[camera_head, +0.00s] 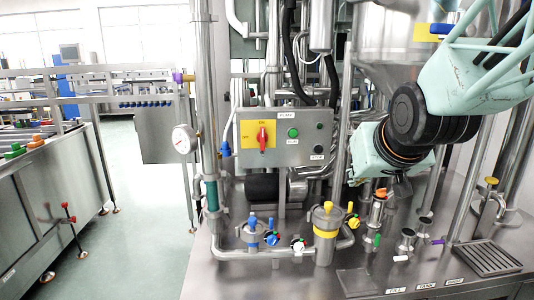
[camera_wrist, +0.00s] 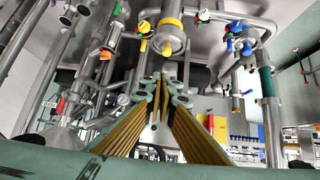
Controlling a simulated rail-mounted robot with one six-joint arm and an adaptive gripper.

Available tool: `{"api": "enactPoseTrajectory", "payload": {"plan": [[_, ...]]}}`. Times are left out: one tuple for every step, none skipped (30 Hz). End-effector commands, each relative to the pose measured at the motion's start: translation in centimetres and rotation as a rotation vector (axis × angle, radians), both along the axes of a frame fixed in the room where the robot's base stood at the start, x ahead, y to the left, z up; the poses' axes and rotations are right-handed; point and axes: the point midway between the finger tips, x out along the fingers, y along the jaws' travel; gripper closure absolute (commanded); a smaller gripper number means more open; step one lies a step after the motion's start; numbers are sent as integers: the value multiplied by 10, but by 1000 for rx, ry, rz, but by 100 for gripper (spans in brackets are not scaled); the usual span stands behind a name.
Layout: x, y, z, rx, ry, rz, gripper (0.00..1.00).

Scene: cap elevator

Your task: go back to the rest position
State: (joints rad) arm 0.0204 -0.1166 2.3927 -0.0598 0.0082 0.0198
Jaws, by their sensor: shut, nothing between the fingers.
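My gripper (camera_wrist: 160,84) shows in the wrist view with its two ribbed fingers drawn together at the tips. It is shut and I see nothing held between the fingers. In the head view my pale green arm reaches in from the upper right, and its wrist end hangs above the right part of the steel bench (camera_head: 340,276). The fingers are mostly hidden behind the wrist there. The wrist view looks out upside down, with a yellow-banded filter housing (camera_wrist: 169,42) beyond the fingertips.
A pump control box (camera_head: 284,137) with a red switch stands behind the bench. Valves with coloured handles and a yellow-banded housing (camera_head: 326,234) line the pipe below it. Short pipe stubs (camera_head: 407,238) and a slotted drain tray (camera_head: 483,257) are at the right. The aisle floor (camera_head: 140,200) is clear.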

Motion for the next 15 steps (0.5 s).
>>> {"api": "enactPoseTrajectory", "payload": {"plan": [[-11,0,2,1,14,-1,100],[-19,0,2,1,25,-3,100],[-28,0,1,1,39,-4,100],[-34,0,1,1,49,-4,100],[-42,1,1,2,60,-5,100],[-51,1,1,3,74,-6,100],[-58,1,1,2,85,-7,100],[-65,1,1,3,95,-8,100],[-74,1,0,3,109,-9,100],[-81,1,0,3,119,-10,100],[-89,1,0,4,130,-11,100],[-98,2,0,5,144,-10,100],[-105,2,0,5,154,-11,100],[-113,2,-1,5,165,-12,100],[-122,2,-1,6,179,-13,100]]}}
